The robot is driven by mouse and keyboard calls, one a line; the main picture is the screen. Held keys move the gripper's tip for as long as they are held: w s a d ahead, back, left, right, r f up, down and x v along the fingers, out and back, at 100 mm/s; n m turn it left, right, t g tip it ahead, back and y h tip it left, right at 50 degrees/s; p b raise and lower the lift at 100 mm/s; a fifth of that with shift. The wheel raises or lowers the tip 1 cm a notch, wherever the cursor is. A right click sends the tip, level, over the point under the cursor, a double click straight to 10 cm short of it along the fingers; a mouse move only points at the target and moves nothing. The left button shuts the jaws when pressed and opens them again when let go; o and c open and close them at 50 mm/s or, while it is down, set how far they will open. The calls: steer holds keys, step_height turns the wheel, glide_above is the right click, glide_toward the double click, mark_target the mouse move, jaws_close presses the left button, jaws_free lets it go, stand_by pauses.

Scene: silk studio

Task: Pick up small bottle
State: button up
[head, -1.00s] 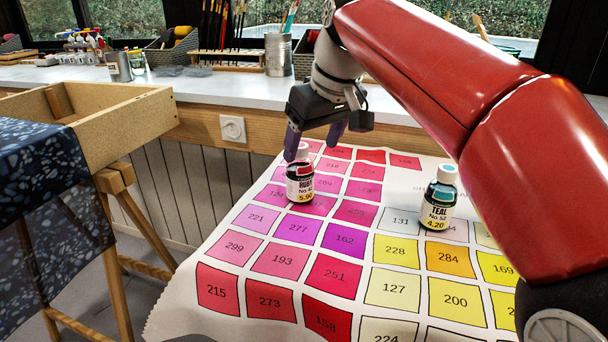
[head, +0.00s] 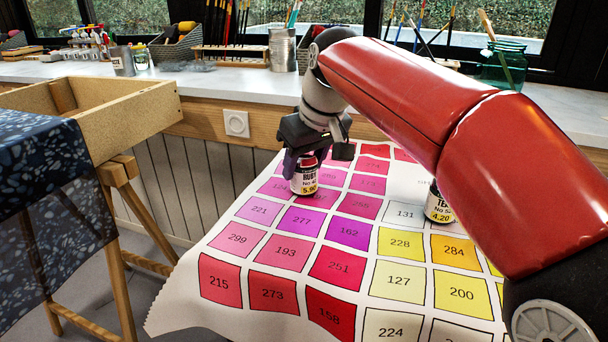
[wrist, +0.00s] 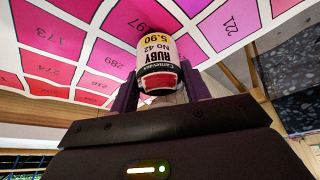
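The small ruby bottle (head: 305,181) stands upright on the colour-chart cloth in the head view, its cap hidden under my gripper (head: 304,165). In the wrist view the ruby bottle (wrist: 157,65) sits between the two purple fingers of my gripper (wrist: 158,88), label showing. The fingers are apart on either side of the bottle, with a small gap visible at the sides. A second small bottle, the teal one (head: 438,206), stands to the right, its upper part hidden behind my arm.
The colour-chart cloth (head: 243,284) covers the table, with free room left and in front of the ruby bottle. A wooden frame (head: 128,113) with dark speckled fabric (head: 40,205) stands at left. A white counter (head: 225,82) with tins and brushes runs behind.

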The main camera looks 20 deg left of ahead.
steer(key=c, duration=0.5)
step_height(320, 180, up, 20)
steer(key=p, duration=0.5)
